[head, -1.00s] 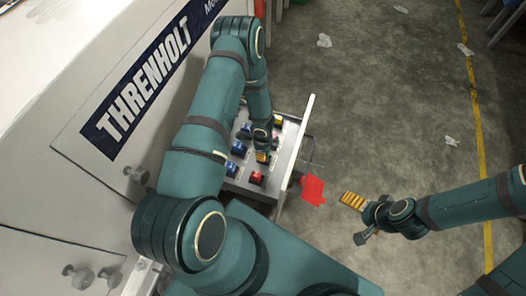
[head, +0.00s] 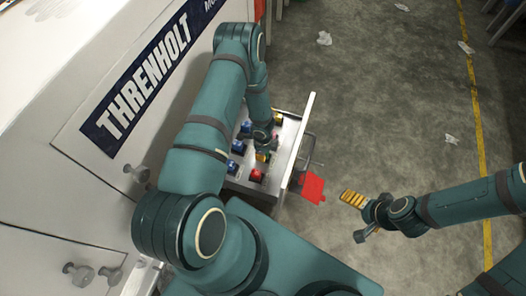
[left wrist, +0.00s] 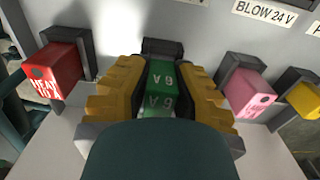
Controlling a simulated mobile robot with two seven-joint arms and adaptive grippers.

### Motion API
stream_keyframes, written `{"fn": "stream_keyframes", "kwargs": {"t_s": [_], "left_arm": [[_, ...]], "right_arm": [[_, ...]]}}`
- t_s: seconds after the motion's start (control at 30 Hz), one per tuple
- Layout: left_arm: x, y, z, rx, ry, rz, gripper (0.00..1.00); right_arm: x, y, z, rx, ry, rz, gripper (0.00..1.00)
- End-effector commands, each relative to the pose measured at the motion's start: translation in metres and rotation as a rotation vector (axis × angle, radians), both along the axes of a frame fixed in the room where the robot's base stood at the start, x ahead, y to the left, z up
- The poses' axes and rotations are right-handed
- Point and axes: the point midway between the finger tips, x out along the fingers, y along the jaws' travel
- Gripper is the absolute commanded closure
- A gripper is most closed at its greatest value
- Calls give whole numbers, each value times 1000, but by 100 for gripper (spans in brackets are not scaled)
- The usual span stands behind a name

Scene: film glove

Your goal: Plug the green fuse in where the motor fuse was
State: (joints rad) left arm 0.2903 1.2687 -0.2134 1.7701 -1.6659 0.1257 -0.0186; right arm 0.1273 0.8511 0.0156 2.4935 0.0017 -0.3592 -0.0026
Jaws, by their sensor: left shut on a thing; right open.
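In the left wrist view, my left gripper (left wrist: 160,95) has its yellow fingers shut on the green fuse (left wrist: 163,80), marked 6 A. A black fuse holder (left wrist: 168,47) shows directly behind the green fuse; I cannot tell whether the fuse is seated in it. In the head view my left gripper (head: 263,154) is down inside the open drawer (head: 294,152), and the green fuse is hard to make out there. My right gripper (head: 352,198), with yellow finger pads, is open and empty over the floor, right of the drawer.
A red fuse (left wrist: 52,70) sits left of the green one; a pink fuse (left wrist: 248,97) and a yellow fuse (left wrist: 305,101) sit to its right. Blue fuses (head: 236,147) share the drawer. A flat red piece (head: 312,188) shows beside the drawer front.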

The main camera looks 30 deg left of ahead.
Motion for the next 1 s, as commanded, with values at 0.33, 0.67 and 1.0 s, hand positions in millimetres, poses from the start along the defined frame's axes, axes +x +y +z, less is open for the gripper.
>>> {"fn": "stream_keyframes", "kwargs": {"t_s": [0.33, 0.67, 1.0], "left_arm": [[0, 0, -7, 0, 1, -1, 66], [0, 0, -7, 0, 0, 0, 52], [1, 0, 32, 0, -4, 2, 52]], "right_arm": [[0, 0, 0, 0, 0, 0, 0], [0, 0, 0, 0, 0, 0, 0], [0, 0, 0, 0, 0, 0, 0]]}}
